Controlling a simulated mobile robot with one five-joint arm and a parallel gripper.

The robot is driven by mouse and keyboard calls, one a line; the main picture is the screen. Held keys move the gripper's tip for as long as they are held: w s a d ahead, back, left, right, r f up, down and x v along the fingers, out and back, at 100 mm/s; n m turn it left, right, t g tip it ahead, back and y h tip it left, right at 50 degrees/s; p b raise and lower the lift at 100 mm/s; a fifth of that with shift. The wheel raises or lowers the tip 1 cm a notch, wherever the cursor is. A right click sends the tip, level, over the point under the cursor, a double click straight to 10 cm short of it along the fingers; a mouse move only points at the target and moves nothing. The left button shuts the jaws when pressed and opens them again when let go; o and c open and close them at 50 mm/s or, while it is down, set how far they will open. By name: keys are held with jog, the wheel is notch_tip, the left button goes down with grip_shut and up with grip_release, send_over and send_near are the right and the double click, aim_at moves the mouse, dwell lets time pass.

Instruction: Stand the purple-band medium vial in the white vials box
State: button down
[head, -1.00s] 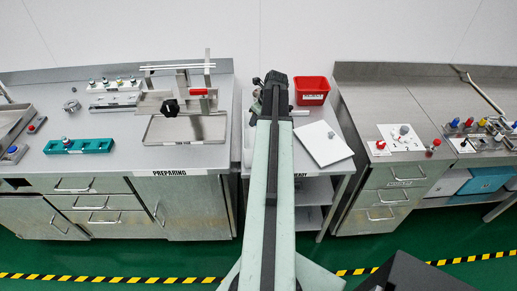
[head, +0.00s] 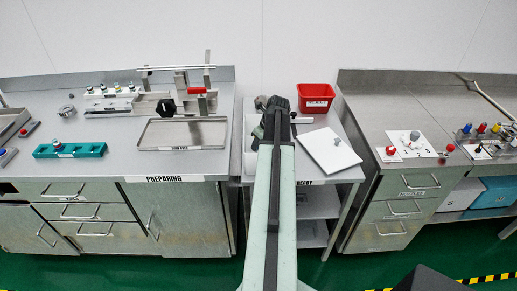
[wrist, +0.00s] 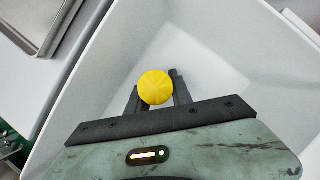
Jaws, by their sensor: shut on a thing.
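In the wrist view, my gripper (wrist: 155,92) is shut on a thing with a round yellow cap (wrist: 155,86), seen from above. Its body and any purple band are hidden under the cap, so I cannot confirm that it is the purple-band vial. The gripper is over a white box (wrist: 100,75), whose sloping walls surround the fingers. I cannot tell whether the held thing touches the box floor. In the head view, my arm hides most of the box and the held thing.
A red bin (head: 316,92) and a white board (head: 325,153) with a small grey item share the middle table. A metal tray (head: 180,134) and a teal rack (head: 85,151) are on the left counter. The right counter (head: 400,105) holds several knobs.

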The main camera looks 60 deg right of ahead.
jog(key=shift+f, duration=0.1)
jog(key=c, duration=1.1)
grip_release()
jog(key=shift+c, duration=0.2)
jog(key=p+v, duration=1.1)
jog(key=v, duration=0.1)
jog(key=shift+r, duration=0.3)
jog(key=shift+w, duration=0.1)
